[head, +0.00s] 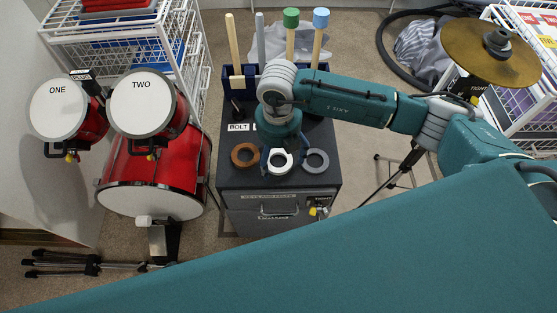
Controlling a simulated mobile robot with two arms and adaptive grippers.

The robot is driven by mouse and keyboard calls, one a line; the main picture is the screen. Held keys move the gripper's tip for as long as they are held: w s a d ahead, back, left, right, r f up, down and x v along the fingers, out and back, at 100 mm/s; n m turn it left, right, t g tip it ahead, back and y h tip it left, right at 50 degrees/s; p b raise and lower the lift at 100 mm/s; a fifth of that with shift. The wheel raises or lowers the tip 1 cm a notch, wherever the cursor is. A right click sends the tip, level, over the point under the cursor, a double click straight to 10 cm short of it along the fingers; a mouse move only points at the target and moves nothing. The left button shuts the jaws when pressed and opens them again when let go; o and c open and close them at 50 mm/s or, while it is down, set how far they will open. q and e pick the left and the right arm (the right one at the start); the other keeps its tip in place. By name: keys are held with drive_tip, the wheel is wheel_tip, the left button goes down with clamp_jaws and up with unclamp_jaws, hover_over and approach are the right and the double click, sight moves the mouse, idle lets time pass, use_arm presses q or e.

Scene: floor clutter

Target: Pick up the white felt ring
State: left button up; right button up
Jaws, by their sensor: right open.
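The white felt ring (280,171) lies flat on the dark top of a small cabinet (232,181), between a brown ring (244,165) and a grey ring (325,162). My right gripper (281,162) reaches down over the white ring from behind. Its fingers are spread, one on each side of the white ring, and it is open. The gripper body hides part of the cabinet top behind the ring. I cannot tell if the fingers touch the ring. My left gripper is not in view.
Upright mallets with green (291,18) and blue (321,18) heads and other handles stand behind. Red drums (164,167) are at left, near a white wire rack (186,30). A stand's legs (395,176) are right of the cabinet.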

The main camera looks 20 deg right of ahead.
drive_tip(key=c, duration=0.9)
drive_tip(key=shift+o, duration=0.2)
